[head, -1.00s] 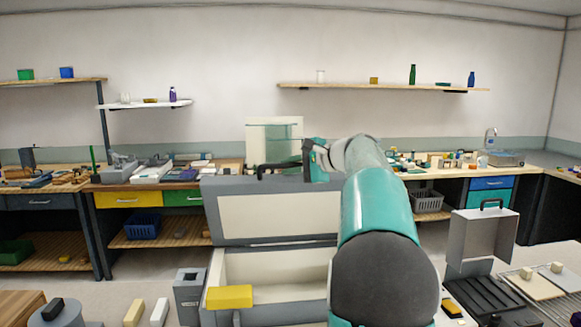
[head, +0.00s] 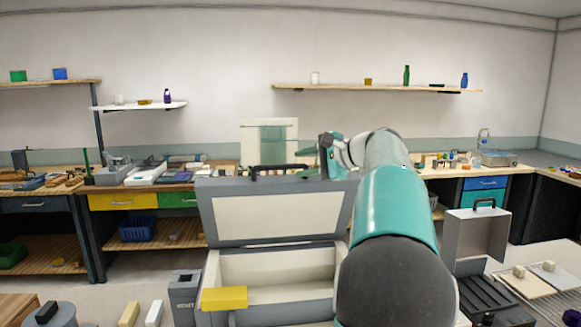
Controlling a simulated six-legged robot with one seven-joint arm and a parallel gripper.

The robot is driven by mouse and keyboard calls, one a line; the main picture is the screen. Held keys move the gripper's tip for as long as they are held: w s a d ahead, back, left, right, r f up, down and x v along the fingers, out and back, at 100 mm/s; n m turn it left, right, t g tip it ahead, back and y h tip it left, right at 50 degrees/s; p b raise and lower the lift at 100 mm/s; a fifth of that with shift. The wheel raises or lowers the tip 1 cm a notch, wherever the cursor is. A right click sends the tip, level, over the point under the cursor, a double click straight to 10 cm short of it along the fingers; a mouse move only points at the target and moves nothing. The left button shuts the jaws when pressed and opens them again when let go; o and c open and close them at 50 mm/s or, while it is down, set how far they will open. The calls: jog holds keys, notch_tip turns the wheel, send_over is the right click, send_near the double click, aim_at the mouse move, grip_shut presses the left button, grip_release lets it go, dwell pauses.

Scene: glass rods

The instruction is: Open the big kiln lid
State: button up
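The big kiln (head: 275,270) stands in front of me with its grey lid (head: 204,215) raised nearly upright at the back. The lid's pale inner panel faces me, and the cream inside of the kiln shows empty. The dark lid handle (head: 275,169) is at the lid's top edge. My gripper (head: 325,155) is just right of the handle, above the lid's upper right corner, and appears apart from it. It is seen small and from behind, so its finger opening cannot be made out. My arm hides the kiln's right side.
A yellow block (head: 225,298) sits at the kiln's front left edge. A grey bin (head: 184,295) stands left of it. A smaller kiln with its lid up (head: 476,238) is at the right. Workbenches with tools line the back wall, beneath shelves.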

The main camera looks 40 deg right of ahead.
jog(key=v, duration=0.7)
dwell(0.3)
jog(key=a+f+n+g, duration=0.3)
jog(key=a+f, duration=0.2)
jog(key=a, duration=0.8)
jog(key=a+f+n+g, duration=0.3)
jog(key=a+f+n, duration=0.15)
jog(key=a, duration=0.75)
jog(key=s+a+f+n+g+h, duration=0.2)
jog(key=s+a+f+n+h, duration=0.1)
jog(key=s+a+f+n, duration=0.8)
jog(key=s+a+f, duration=0.3)
jog(key=a+f, duration=0.3)
jog(key=f, duration=0.1)
jog(key=shift+s+n, duration=0.25)
jog(key=shift+n, duration=0.1)
